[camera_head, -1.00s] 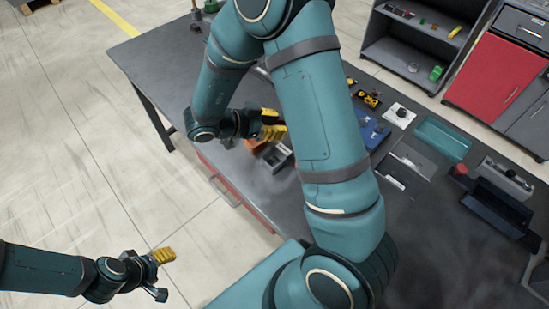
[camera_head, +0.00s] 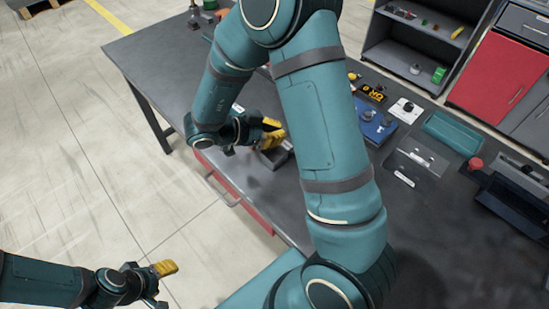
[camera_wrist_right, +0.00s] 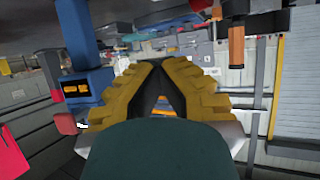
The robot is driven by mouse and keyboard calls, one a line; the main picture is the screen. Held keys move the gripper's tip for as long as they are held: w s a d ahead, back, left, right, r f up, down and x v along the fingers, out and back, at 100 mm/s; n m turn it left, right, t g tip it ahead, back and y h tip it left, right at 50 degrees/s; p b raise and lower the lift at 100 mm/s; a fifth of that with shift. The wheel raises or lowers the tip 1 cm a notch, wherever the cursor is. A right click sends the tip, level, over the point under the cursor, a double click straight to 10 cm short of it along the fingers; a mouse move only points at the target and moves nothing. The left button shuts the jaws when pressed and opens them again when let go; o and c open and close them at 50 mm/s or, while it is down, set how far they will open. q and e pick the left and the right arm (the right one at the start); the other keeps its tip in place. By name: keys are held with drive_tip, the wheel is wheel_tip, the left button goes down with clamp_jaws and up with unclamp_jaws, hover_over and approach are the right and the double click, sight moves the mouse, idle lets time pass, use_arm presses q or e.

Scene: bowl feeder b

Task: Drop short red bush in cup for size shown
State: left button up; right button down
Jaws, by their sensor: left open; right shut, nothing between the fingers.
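My right gripper (camera_head: 272,132) is over the left part of the dark table, just above a small grey box (camera_head: 280,154). Its yellow fingers meet at the tips in the right wrist view (camera_wrist_right: 172,62), shut with nothing between them. My left gripper (camera_head: 165,269) is open and empty, off the table at lower left. A dark display with orange characters on a blue body (camera_wrist_right: 76,88) is also in the wrist view. I cannot make out the short red bush or the cups.
My right arm hides the middle of the table. On the right are a teal tray (camera_head: 452,132), a grey plate (camera_head: 415,163), a red button (camera_head: 475,163) and a dark bin (camera_head: 508,205). A shelf unit (camera_head: 415,45) and red cabinet (camera_head: 490,68) stand behind. The table's left end is mostly clear.

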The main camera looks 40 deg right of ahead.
drive_tip(key=c, duration=1.3)
unclamp_jaws()
drive_tip(key=shift+c, duration=0.2)
drive_tip(key=shift+a+r, duration=0.1)
drive_tip(key=v, duration=1.2)
